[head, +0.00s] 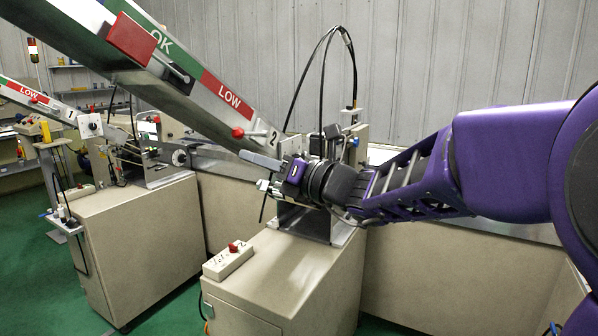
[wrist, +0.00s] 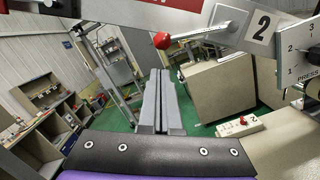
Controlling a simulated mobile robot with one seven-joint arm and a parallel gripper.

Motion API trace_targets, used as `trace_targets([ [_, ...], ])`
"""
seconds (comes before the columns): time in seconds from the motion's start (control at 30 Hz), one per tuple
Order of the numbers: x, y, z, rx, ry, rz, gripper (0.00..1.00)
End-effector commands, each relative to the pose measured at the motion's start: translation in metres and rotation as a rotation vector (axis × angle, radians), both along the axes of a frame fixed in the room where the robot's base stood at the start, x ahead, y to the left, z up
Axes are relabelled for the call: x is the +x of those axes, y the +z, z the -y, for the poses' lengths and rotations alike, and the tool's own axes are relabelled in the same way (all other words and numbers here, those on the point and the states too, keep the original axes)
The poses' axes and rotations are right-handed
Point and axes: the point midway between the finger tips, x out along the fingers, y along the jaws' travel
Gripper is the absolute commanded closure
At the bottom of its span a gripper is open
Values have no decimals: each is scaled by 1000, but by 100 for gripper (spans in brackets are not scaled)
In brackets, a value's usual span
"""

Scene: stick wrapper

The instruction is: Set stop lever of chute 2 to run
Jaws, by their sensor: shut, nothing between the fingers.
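Chute 2 (head: 196,84) slopes down from the upper left in the head view, with green OK and red LOW bands. Its stop lever (head: 238,132) has a red ball knob on a short metal rod beside the number 2 plate (head: 272,138). In the wrist view the stop lever (wrist: 162,40) points left from its pivot, left of the 2 plate (wrist: 262,27). My gripper (head: 244,155) is just below the lever, its grey fingers together and empty. In the wrist view my gripper (wrist: 154,72) lies below the knob, apparently apart from it.
A dial plate (wrist: 300,52) sits right of the lever. Black cables (head: 322,60) loop above the machine.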

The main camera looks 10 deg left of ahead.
Motion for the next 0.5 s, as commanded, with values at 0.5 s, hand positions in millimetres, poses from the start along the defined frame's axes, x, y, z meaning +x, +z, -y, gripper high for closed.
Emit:
trace_targets([
  [0.5,15,18,-10,-2,-1,0,100],
])
